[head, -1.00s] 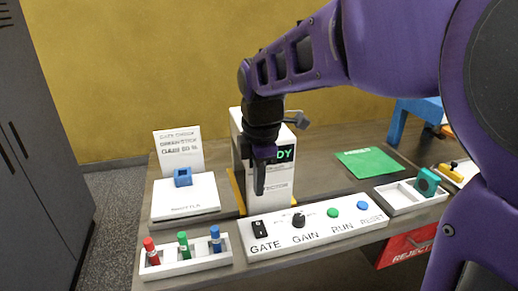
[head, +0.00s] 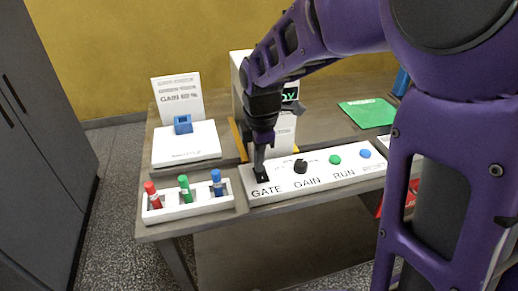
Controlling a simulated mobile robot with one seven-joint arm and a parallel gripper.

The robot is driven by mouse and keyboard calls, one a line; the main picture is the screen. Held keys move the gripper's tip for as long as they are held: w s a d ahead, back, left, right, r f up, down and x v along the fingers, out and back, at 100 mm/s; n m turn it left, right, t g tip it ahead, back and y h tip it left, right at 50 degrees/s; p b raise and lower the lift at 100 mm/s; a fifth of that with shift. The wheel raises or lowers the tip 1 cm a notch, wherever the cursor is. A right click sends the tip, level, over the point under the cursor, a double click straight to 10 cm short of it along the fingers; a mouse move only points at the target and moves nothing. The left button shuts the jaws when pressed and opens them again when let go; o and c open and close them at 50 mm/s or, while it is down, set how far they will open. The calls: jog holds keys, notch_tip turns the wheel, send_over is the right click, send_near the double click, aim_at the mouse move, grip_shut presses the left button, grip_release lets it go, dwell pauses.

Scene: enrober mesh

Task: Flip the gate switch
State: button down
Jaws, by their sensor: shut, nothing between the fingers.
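The white control panel (head: 316,181) lies along the front of the table, with labels GATE, GAIN, RUN and RESET. The black gate switch (head: 261,175) is at its left end, above the word GATE. My gripper (head: 261,170) is shut and empty, pointing down with its tips at the gate switch. The tips partly cover the switch, so I cannot tell its position or whether they touch it. The black gain knob (head: 300,166), green run button (head: 335,160) and blue reset button (head: 365,154) are to the right.
A white rack (head: 190,203) with red, green and blue sticks stands left of the panel. Behind it is a white plate (head: 187,146) with a blue block (head: 183,124) and a sign (head: 178,97). A white machine (head: 283,133) stands behind my gripper. A green sheet (head: 368,112) lies at the back right.

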aim_at(262, 181)
jog(key=shift+f, duration=0.25)
jog(key=shift+s, duration=0.15)
jog(key=shift+s+d+r, duration=0.1)
jog(key=shift+s+d, duration=0.1)
jog(key=shift+s, duration=0.35)
jog(key=shift+r, duration=0.1)
jog(key=shift+r+p, duration=0.45)
jog(key=shift+p, duration=0.15)
notch_tip(262, 181, up, 13)
jog(key=s+p, duration=0.1)
jog(key=p, duration=0.3)
jog(key=shift+s+d, duration=0.25)
jog(key=shift+s, duration=0.05)
jog(key=shift+f, duration=0.1)
